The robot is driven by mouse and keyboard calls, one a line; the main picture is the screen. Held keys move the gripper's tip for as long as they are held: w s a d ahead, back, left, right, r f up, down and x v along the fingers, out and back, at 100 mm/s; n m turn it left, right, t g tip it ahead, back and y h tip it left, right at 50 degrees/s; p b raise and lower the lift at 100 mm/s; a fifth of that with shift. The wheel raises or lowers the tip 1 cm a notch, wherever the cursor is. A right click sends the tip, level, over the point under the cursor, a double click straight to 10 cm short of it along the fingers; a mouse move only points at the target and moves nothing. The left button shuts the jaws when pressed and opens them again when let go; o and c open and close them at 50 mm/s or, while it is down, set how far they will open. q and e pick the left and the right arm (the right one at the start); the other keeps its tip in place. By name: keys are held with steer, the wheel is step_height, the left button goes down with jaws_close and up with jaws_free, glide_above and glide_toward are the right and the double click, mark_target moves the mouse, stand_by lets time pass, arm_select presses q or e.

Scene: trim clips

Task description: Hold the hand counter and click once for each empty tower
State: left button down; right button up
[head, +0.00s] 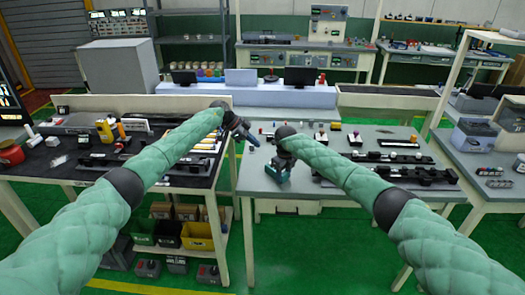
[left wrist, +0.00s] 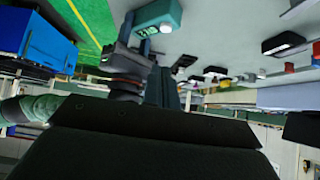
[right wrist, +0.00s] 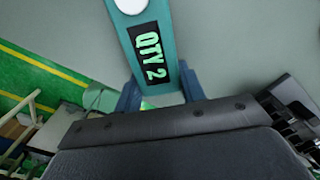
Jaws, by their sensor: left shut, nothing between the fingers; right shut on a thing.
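The teal hand counter (head: 277,178) is held in my right gripper (head: 280,165) above the front left part of the grey table. In the right wrist view the counter (right wrist: 165,80) sits between the two blue fingers; its dark display (right wrist: 148,55) reads QTY 2 in green, and a white round button (right wrist: 130,5) is at the top edge. My left gripper (head: 249,139) is shut and empty, above and left of the counter and apart from it. The left wrist view shows the counter (left wrist: 158,16) beyond my left fingers (left wrist: 163,88). Towers are too small to tell empty from filled.
The grey table (head: 252,180) carries several dark rail fixtures (head: 398,157) at right and small white-topped dark blocks (head: 355,138) near the middle. A black-topped bench (head: 60,160) with tools stands at left. Monitors (head: 300,76) stand behind.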

arm_select(q)
steer(key=shift+v, duration=1.45)
arm_select(e)
steer(key=shift+s+f, duration=0.1)
steer(key=shift+f, duration=0.2)
arm_select(q)
steer(key=shift+d, duration=0.1)
arm_select(e)
steer(key=o, duration=0.9)
steer(key=shift+o, duration=1.2)
arm_select(q)
steer(key=shift+w+f, duration=0.1)
arm_select(e)
steer(key=shift+r, duration=0.1)
